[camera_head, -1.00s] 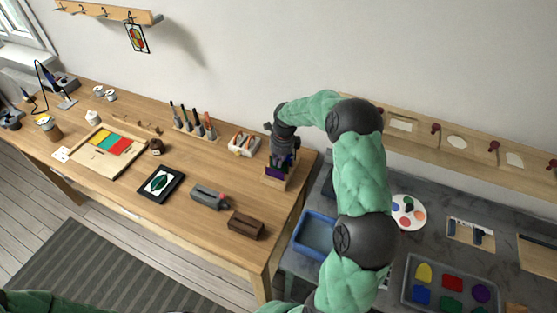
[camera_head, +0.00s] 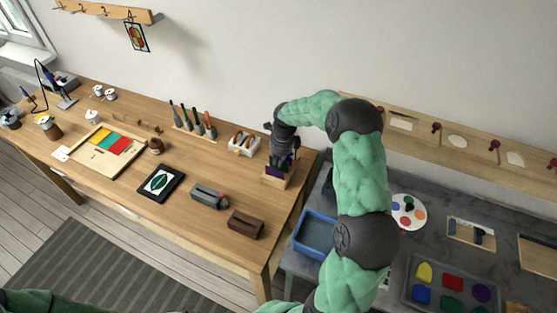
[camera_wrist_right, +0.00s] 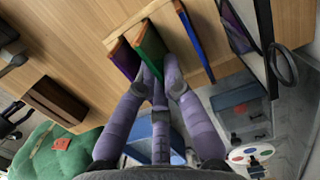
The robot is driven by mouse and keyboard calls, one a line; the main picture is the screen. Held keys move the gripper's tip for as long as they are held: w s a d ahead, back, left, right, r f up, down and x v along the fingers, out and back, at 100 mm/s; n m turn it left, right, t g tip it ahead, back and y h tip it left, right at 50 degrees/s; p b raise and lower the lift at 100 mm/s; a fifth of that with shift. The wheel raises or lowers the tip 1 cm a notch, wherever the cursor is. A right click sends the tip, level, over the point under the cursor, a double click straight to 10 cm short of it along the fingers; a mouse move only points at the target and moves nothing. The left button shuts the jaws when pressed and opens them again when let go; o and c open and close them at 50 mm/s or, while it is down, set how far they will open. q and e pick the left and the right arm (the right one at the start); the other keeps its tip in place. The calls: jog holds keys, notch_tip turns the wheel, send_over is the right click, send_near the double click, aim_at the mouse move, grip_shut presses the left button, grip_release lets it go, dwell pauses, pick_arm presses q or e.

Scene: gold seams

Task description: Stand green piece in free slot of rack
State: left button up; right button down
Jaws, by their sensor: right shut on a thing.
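The wooden rack (camera_head: 277,181) stands near the right end of the wooden workbench; its rail also shows in the right wrist view (camera_wrist_right: 128,22). My right gripper (camera_head: 284,158) is over the rack. In the right wrist view my right gripper (camera_wrist_right: 160,72) is shut on the green piece (camera_wrist_right: 150,42), a thin upright glass pane. The green piece is at the rack, between a purple piece (camera_wrist_right: 124,60) and a blue piece (camera_wrist_right: 194,42). Its lower edge is hidden, so I cannot tell how deep it sits. My left gripper is not in view.
A blue bin (camera_head: 315,233) is to the right, on the grey bench. Bare wood lies in front of the rack.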

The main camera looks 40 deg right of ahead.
jog(key=shift+f+b, duration=0.6)
jog(key=shift+f, duration=0.45)
dwell(0.5)
jog(key=c, duration=0.8)
grip_release()
jog(key=shift+r, duration=0.15)
notch_tip(320, 180, up, 7)
jog(key=p, duration=0.4)
dwell(0.9)
